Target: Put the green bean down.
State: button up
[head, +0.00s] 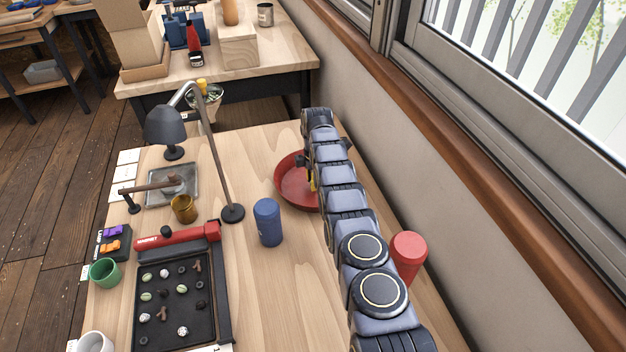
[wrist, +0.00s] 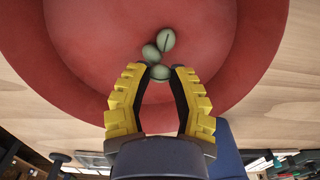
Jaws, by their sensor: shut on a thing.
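My gripper (wrist: 163,70) is shut on a green bean (wrist: 160,73), which shows between its two yellow-and-black fingertips in the wrist view. The fingertips are over the inside of a red bowl (wrist: 75,55). Two more green beans, one (wrist: 166,40) farther up and one (wrist: 150,53) close to the held bean, show in the bowl; I cannot tell whether the held bean touches them or the bowl. In the head view the red bowl (head: 285,188) stands on the wooden table, partly hidden by my arm. My gripper is mostly hidden there, with only a bit of yellow showing.
A blue canister (head: 268,222) stands left of my arm and a red canister (head: 408,255) right of it. A black tray (head: 205,335) with several beans lies at the left front. A lamp (head: 232,212) stands left of the bowl. The wall runs along the right.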

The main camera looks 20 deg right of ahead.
jog(key=shift+f, duration=0.3)
jog(key=o, duration=0.6)
jog(key=s+a+r+m, duration=0.1)
jog(key=s+r+m, duration=0.25)
jog(key=r, duration=0.85)
jog(key=s+a+r+m, duration=0.2)
jog(key=s+r, duration=0.2)
jog(key=r, duration=0.8)
jog(key=s+a+r+m, duration=0.1)
jog(key=s+r+m, duration=0.2)
jog(key=s, duration=0.5)
jog(key=s+a+r+m+g, duration=0.1)
jog(key=s+a+r+m, duration=0.1)
jog(key=s, duration=0.7)
jog(key=s+a+r+m, duration=0.1)
jog(key=s+r+m, duration=0.2)
jog(key=s, duration=0.5)
jog(key=s+f+m, duration=0.1)
jog(key=s, duration=0.3)
jog(key=s+f+m, duration=0.1)
jog(key=s+m, duration=0.1)
jog(key=s, duration=0.3)
jog(key=s+a+f+m, duration=0.1)
jog(key=s, duration=0.4)
jog(key=shift+s+a+f+g, duration=0.15)
jog(key=shift+s+g, duration=0.1)
jog(key=shift+g, duration=0.15)
